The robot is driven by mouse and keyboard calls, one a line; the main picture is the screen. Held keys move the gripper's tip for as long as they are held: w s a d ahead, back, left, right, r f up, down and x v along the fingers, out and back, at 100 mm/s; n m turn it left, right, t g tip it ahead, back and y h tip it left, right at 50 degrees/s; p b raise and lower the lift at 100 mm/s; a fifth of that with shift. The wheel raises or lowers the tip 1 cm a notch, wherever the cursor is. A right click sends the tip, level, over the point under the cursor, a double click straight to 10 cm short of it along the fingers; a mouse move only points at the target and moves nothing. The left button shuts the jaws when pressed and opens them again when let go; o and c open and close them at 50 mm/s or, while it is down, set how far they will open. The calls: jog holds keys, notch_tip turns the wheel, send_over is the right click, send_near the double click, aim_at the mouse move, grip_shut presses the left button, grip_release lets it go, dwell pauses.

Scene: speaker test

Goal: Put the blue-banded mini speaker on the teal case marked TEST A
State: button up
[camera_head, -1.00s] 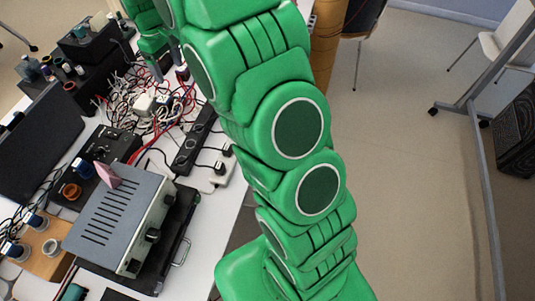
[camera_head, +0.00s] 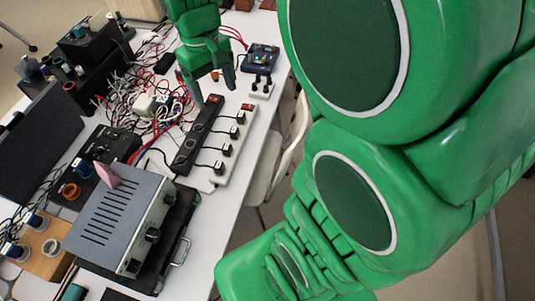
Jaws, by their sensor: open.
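Two small round pieces with blue bands (camera_head: 35,220) (camera_head: 13,251) sit on and beside a wooden board at the lower left; I cannot tell whether either is the mini speaker. Another small blue piece (camera_head: 83,168) is on the black box near an orange ring. A teal edge (camera_head: 74,293) shows at the bottom left, mostly cut off; no TEST A marking is readable. My gripper (camera_head: 214,88) points down over the far part of the table, above the power strips, its two fingers apart and empty. It is far from the blue-banded pieces.
A grey amplifier box (camera_head: 120,215) with a pink piece on top stands on a black case (camera_head: 178,240) with a handle. Tangled cables (camera_head: 150,100) and power strips (camera_head: 198,135) lie behind it. A black speaker panel (camera_head: 40,140) is at left. A chair (camera_head: 265,165) stands beside the table.

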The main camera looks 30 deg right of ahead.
jog(key=s+d+f+m, duration=0.1)
jog(key=s+d+m, duration=0.1)
jog(key=s, duration=1.8)
jog(key=shift+m+g, duration=0.3)
jog(key=shift+m, duration=0.1)
